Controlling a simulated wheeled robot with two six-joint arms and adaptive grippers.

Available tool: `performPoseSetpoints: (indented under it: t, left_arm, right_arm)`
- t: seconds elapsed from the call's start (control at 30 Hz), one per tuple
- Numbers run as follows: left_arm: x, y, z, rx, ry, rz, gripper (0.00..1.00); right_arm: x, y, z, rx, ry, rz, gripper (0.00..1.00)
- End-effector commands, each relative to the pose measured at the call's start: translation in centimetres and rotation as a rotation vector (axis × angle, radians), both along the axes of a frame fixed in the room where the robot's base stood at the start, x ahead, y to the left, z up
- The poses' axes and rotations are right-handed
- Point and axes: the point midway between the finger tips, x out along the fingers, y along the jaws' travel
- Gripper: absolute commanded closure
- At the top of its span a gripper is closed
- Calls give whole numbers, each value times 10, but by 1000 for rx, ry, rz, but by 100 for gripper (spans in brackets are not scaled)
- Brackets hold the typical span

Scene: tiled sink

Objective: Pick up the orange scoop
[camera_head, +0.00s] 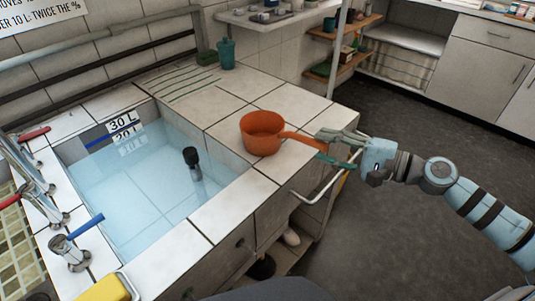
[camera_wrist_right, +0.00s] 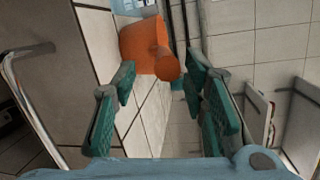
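The orange scoop (camera_head: 261,134) stands on the tiled counter beside the sink's right edge, its handle pointing right toward my right gripper. My right gripper (camera_head: 322,146) is open, with its green-padded fingers on either side of the handle's end. The right wrist view shows the scoop (camera_wrist_right: 143,45) ahead, with the round handle end between the tips of the open right gripper (camera_wrist_right: 160,76). I cannot tell whether either finger touches the handle. My left gripper is not in view.
The water-filled sink (camera_head: 190,222) lies left of the scoop, with a dark-topped object (camera_head: 191,157) in it. A teal cup (camera_head: 226,53) stands at the counter's back. A metal rail (camera_head: 326,187) runs along the counter's front edge below my right gripper. The counter around the scoop is clear.

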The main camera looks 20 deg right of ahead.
Motion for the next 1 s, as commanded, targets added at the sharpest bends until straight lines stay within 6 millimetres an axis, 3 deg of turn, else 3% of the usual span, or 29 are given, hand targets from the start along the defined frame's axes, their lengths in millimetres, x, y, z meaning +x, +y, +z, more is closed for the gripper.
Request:
performPoseSetpoints:
  t: [0.27, 0.53, 0.77, 1.0]
  left_arm:
    - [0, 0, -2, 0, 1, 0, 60]
    - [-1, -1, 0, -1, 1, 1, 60]
    - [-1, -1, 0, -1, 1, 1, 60]
    - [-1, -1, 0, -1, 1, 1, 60]
  right_arm:
    - [15, 11, 2, 2, 2, -7, 60]
    - [49, 41, -2, 6, 3, -7, 60]
    - [52, 44, -4, -1, 7, -8, 60]
    - [52, 43, -4, -1, 7, -8, 96]
